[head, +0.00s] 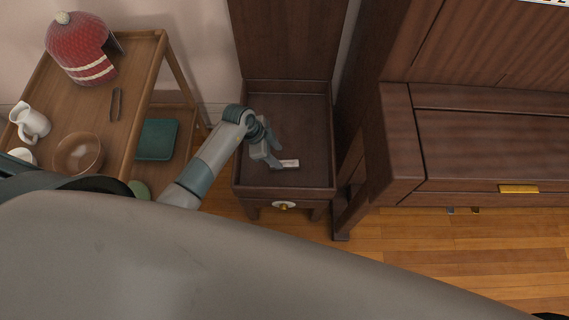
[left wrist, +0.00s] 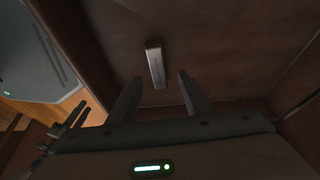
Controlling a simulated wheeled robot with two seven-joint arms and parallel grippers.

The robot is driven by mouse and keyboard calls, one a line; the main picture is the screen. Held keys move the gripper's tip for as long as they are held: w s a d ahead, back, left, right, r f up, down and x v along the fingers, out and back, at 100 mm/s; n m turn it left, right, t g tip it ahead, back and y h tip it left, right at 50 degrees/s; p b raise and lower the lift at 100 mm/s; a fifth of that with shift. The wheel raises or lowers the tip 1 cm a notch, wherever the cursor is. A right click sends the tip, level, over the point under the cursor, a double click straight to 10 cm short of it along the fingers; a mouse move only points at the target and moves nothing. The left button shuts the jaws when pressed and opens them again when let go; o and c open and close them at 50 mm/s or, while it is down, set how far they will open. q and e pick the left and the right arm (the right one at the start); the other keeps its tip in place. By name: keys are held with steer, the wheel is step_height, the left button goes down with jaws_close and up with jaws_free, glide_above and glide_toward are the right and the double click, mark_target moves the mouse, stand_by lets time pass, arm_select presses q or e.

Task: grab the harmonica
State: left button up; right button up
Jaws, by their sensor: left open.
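The harmonica (head: 290,163) is a small, pale silver bar lying on the dark floor of an open wooden compartment. In the left wrist view the harmonica (left wrist: 155,64) lies beyond the fingertips, roughly in line with the gap between them. My left gripper (head: 276,158) is over the compartment, right beside the harmonica in the head view. In the left wrist view my left gripper (left wrist: 156,76) has its two fingers apart with nothing between them. My right gripper is not in view.
The compartment (head: 285,190) has raised wooden walls and a tall back panel. A dark wooden cabinet (head: 400,150) stands close on the right. At left, a wooden cart (head: 130,60) carries a red helmet-like object (head: 78,45), a bowl (head: 78,153) and a white pitcher (head: 30,122).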

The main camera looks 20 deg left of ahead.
mark_target(283, 163)
arm_select(q)
steer(key=x, duration=0.4)
steer(key=shift+s+d+f, duration=0.1)
steer(key=shift+s+d, duration=0.05)
steer(key=shift+s, duration=0.05)
steer(key=shift+w+d+f, duration=0.1)
steer(key=shift+d+f, duration=0.05)
steer(key=shift+f, duration=0.3)
steer(key=shift+f, duration=0.25)
stand_by(0.6)
jaws_close()
